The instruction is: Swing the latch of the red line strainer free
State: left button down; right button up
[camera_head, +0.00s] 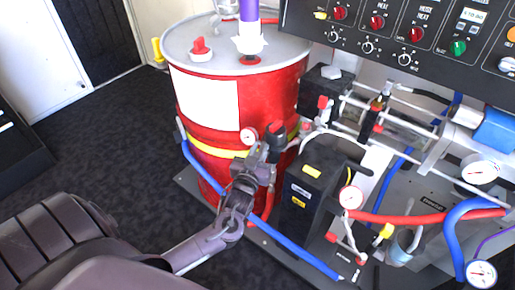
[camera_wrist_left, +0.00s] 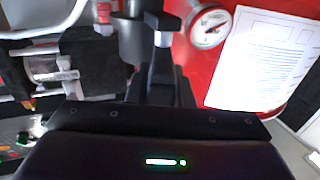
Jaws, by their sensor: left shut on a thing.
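My left gripper (camera_head: 262,157) is in front of the red drum, beside a dark cylinder (camera_head: 278,134) that appears to be the red line strainer. In the left wrist view its fingers (camera_wrist_left: 164,30) are shut on a small pale piece (camera_wrist_left: 163,39), apparently the strainer's latch. The dark cylindrical body (camera_wrist_left: 130,42) stands just left of the fingers in that view. The fingers and wrist hide most of the latch in the head view, so its angle cannot be told. My right gripper is not in view.
The red drum (camera_head: 193,125) stands behind the gripper, with a small gauge (camera_head: 249,136) close to the fingers. A black pump box (camera_head: 306,190) is to the right. A blue hose (camera_head: 290,246) runs below. Dark open floor (camera_head: 95,140) lies to the left.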

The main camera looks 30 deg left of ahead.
pick_arm(q)
jog(key=n+y, duration=0.1)
jog(key=y, duration=0.1)
jog(key=n+g+y, duration=0.1)
jog(key=shift+w+d+f+n+g+y, duration=0.1)
jog(key=shift+w+d+n+g+y, duration=0.05)
jog(key=shift+d+n+g+y, duration=0.2)
jog(key=n+g+y, duration=0.1)
jog(key=n+g+y+b, duration=0.1)
jog(key=y, duration=0.1)
jog(key=shift+w+d+n+g+y+b, duration=0.15)
jog(key=shift+n+g+y+b, duration=0.1)
jog(key=shift+n+b, duration=0.1)
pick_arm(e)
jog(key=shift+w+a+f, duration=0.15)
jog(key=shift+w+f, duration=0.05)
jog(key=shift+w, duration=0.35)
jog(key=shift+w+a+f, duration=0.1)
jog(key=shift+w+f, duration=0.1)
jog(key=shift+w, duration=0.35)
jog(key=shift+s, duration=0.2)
pick_arm(q)
jog(key=c, duration=1.3)
grip_release()
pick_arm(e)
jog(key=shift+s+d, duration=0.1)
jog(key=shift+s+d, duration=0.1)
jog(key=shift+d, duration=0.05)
